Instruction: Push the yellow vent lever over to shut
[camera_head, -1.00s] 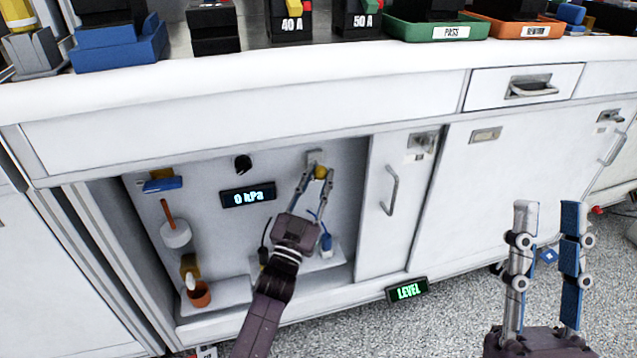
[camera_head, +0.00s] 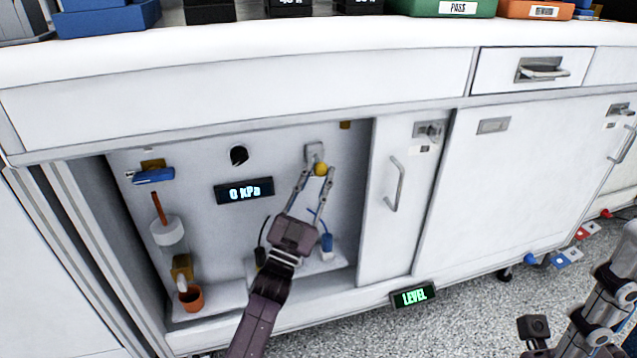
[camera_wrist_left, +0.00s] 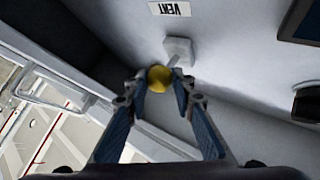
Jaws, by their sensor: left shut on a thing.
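The yellow vent lever's round knob (camera_head: 320,169) is inside the open cabinet, just below and slightly right of its grey mount (camera_head: 313,152) on the back panel. In the left wrist view the knob (camera_wrist_left: 159,78) sits between the fingertips, its short stem running to the mount (camera_wrist_left: 178,50) beside an upside-down VENT label (camera_wrist_left: 170,8). My left gripper (camera_head: 318,172) is shut on the knob. My right arm's end (camera_head: 600,300) is partly cut off at the lower right; its fingertips cannot be made out clearly.
A display (camera_head: 244,190) on the back panel reads 0 kPa, left of the lever. A sliding door (camera_head: 395,220) with a handle stands right of the opening. A green LEVEL display (camera_head: 413,296) is below. The bench top (camera_head: 250,38) overhangs the cabinet.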

